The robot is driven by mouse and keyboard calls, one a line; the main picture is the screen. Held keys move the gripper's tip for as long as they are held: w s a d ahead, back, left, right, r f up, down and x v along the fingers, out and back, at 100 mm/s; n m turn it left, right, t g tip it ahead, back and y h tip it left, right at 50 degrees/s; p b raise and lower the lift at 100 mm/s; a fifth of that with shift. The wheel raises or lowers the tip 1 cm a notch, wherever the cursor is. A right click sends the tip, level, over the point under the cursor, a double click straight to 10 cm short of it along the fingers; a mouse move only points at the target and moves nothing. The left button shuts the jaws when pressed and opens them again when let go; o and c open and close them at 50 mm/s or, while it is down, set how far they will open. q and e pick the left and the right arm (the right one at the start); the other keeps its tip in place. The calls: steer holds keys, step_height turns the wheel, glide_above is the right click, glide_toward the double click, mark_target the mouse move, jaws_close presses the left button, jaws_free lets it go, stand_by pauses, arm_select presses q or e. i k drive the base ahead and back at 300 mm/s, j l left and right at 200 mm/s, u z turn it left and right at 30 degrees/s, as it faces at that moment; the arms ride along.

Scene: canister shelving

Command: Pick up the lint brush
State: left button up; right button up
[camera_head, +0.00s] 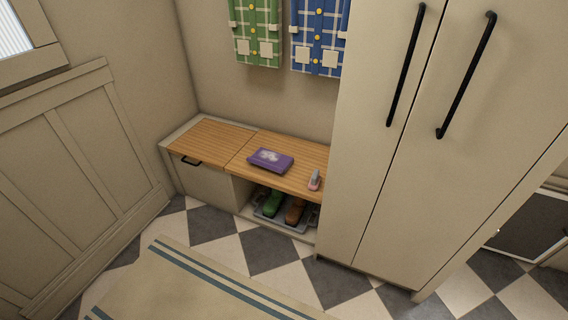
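A small pink and grey object that looks like the lint brush (315,180) rests on the wooden bench top (211,137), near its right end and front edge. It is close to the side of the tall cabinet. It is small in the view, so its details are hard to make out. Neither of my grippers shows in the head view, and nothing is seen touching the brush.
A purple packet (270,160) lies on the bench left of the brush. A tall cream cabinet (385,190) with black handles stands right of the bench. Shoes (273,204) sit on a tray below. A striped rug (190,290) and checkered floor lie in front.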

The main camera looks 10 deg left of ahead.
mark_target(315, 179)
steer(key=i+j+z, duration=0.4)
steer(key=j+z, duration=0.2)
steer(key=i+j+z, duration=0.25)
steer(key=k+j, duration=0.05)
steer(key=k, duration=0.05)
